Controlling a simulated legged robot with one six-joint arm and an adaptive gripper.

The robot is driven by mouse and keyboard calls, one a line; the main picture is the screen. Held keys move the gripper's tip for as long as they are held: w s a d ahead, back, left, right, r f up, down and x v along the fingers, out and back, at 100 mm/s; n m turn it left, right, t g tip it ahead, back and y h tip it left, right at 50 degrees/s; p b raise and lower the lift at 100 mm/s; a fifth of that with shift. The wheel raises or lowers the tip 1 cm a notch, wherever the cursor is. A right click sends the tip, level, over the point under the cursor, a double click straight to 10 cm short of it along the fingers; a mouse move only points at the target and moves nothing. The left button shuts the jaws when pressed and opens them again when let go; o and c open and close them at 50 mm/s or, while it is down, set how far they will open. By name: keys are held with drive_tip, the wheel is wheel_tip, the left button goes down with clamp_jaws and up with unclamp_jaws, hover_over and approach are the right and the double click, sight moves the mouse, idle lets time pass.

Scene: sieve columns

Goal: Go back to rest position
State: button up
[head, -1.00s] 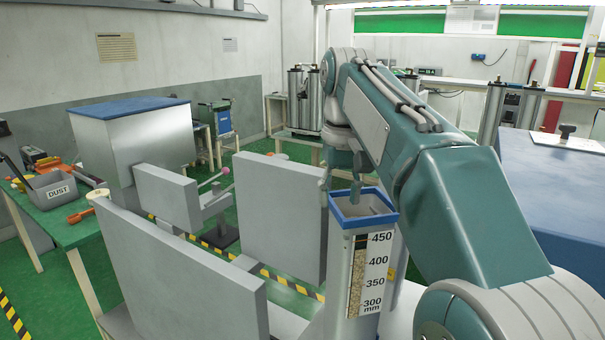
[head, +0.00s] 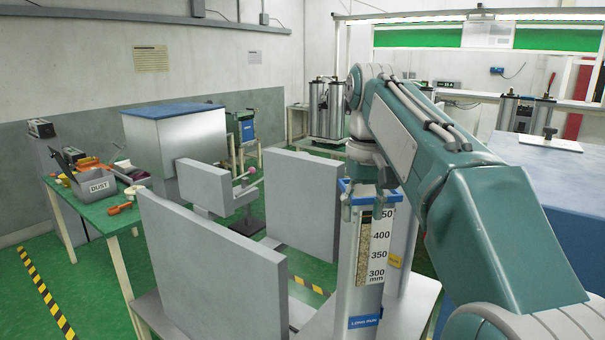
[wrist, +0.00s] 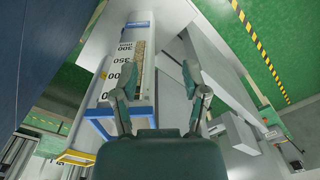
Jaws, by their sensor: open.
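My gripper (head: 364,203) is at the end of my bent arm, in front of the top of the sieve column in the head view. Its two fingers are apart with nothing between them. In the wrist view, my open gripper (wrist: 161,88) points down along the column's side. The sieve column (head: 366,285) is upright, with a blue rim and a scale from 300 mm upward. It also shows in the wrist view (wrist: 127,65), partly behind the left finger. My gripper hides part of the blue rim, and I cannot tell whether it touches.
Grey upright panels (head: 205,265) stand left of the column. A green table (head: 95,215) with a DUST bin (head: 93,187) is at far left. A blue-topped box (head: 165,140) stands behind. A large blue block (head: 570,190) is at right. Green floor shows at lower left.

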drive_tip(key=s+d+f+m+t, duration=0.1)
drive_tip(key=s+d+f+t, duration=0.1)
drive_tip(key=s+f, duration=0.7)
drive_tip(key=s+d+f+t, duration=0.3)
drive_tip(key=s+f, duration=0.7)
drive_tip(key=s, duration=0.2)
drive_tip(key=shift+s+d+f+m+t, duration=0.15)
drive_tip(key=shift+s+d+m+t, duration=0.15)
drive_tip(key=shift+m, duration=0.1)
